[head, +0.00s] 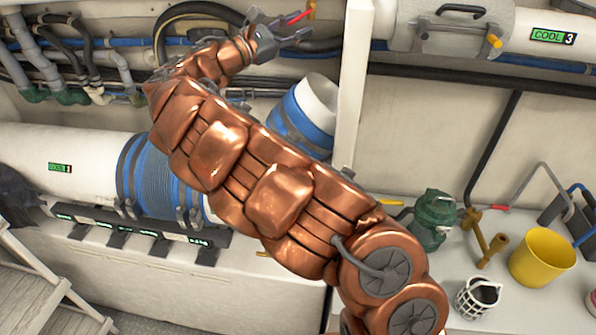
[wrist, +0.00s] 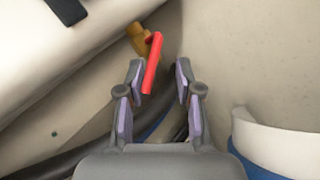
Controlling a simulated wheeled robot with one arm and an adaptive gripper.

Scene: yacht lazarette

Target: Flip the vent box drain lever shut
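A red lever (wrist: 152,62) on a brass valve (wrist: 138,38) shows ahead of my gripper (wrist: 161,76) in the wrist view. The lever slants from upper right to lower left. Its lower end overlaps the gap between my fingers, close to the left finger; I cannot tell if they touch. My gripper is open and holds nothing. In the head view, the gripper (head: 283,36) is at the top, beside the red lever (head: 298,16) and brass valve (head: 311,8). The top edge cuts off what the valve is mounted on.
A white upright post (head: 353,90) stands right of my gripper. Hoses (head: 200,12) run behind it. A white duct with blue bands (head: 303,115) lies below. At right, a bench holds a green pump (head: 433,218), a yellow bucket (head: 541,257) and a white basket (head: 478,298).

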